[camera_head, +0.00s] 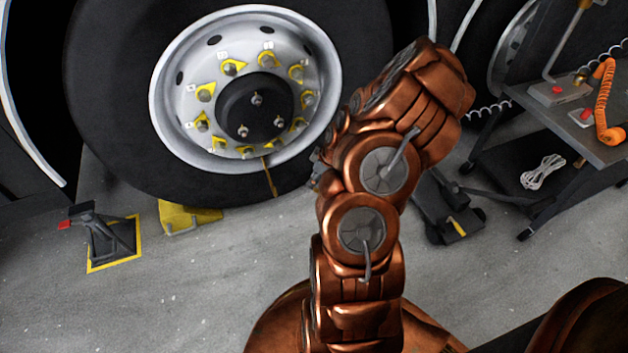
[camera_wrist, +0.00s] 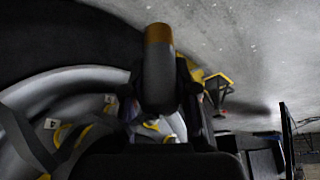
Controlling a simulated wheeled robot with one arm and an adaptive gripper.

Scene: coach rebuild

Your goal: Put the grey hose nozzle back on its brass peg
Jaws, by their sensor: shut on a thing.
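In the wrist view my gripper (camera_wrist: 162,100) is shut on a dark grey rounded cylinder with a brown-orange end band, which I take to be the grey hose nozzle (camera_wrist: 158,80). The nozzle points toward the top of the picture, clear of the floor, with the wheel behind it. Its lower part is hidden between the dark fingers. In the head view my copper arm hides the nozzle and nearly all of my gripper. I cannot pick out the brass peg with certainty in either view.
A large wheel (camera_head: 325,95) with yellow nut markers stands close left of my arm; a thin brass-coloured rod (camera_head: 269,178) hangs at its rim. A yellow chock (camera_head: 188,217) and black stand (camera_head: 108,237) are on the floor. A grey cart (camera_head: 604,148) with an orange coiled hose (camera_head: 603,105) stands right.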

